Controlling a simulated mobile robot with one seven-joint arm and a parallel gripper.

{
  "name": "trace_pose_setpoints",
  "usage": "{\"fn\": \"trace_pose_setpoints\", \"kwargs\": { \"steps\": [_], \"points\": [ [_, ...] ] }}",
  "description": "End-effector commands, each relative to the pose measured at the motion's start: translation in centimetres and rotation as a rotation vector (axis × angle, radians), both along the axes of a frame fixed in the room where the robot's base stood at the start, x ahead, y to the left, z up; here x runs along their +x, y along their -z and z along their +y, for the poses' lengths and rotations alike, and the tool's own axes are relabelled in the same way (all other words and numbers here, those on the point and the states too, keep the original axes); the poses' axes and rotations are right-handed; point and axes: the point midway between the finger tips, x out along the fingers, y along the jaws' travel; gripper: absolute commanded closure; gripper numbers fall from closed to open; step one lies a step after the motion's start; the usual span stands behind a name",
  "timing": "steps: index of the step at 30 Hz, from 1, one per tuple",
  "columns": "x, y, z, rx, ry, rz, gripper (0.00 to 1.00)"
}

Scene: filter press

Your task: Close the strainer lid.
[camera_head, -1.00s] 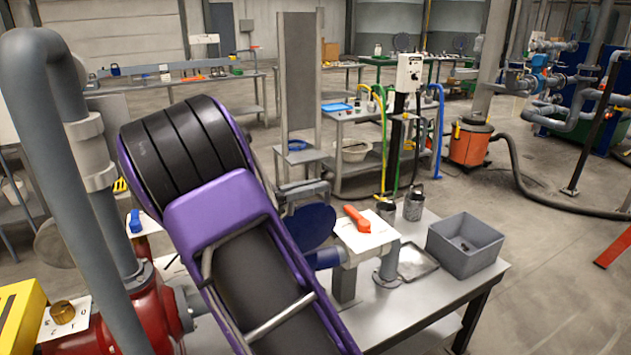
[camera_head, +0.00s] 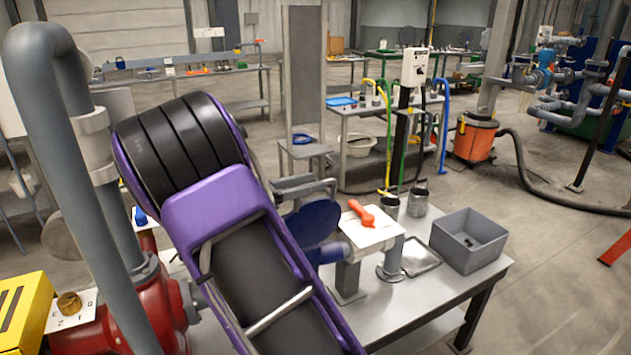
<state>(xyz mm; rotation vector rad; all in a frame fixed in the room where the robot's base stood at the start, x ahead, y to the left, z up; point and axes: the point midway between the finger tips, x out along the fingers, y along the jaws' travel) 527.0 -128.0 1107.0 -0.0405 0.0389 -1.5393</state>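The strainer lid looks to be the dark blue round disc (camera_head: 316,221). It stands steeply tilted, its left edge hidden behind my purple arm. A short blue pipe body (camera_head: 327,253), probably part of the strainer, sits just below it; its opening is hidden. A grey angular part (camera_head: 303,187) lies right above the disc and seems to overlap its top edge. It may be my gripper, but I cannot tell for sure, and no fingertips show clearly. I cannot tell whether it touches the disc.
An orange handle (camera_head: 363,213) lies on a white plate right of the disc. A grey bin (camera_head: 469,241), a shallow tray (camera_head: 420,257) and metal cups (camera_head: 418,203) stand on the bench (camera_head: 400,305). A thick grey pipe (camera_head: 55,110) and red pump (camera_head: 118,315) are at left.

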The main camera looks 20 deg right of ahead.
Motion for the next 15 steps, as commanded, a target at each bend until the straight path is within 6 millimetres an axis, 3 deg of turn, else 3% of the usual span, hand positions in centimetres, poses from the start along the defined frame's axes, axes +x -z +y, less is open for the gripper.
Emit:
{"fn": "trace_pose_setpoints", "kwargs": {
  "steps": [9, 15],
  "points": [
    [-0.1, 0.0, 6.9, 0.0, -0.004, 0.001, 0.53],
    [-0.3, 0.0, 9.3, 0.001, -0.003, 0.0, 0.53]
  ]
}}
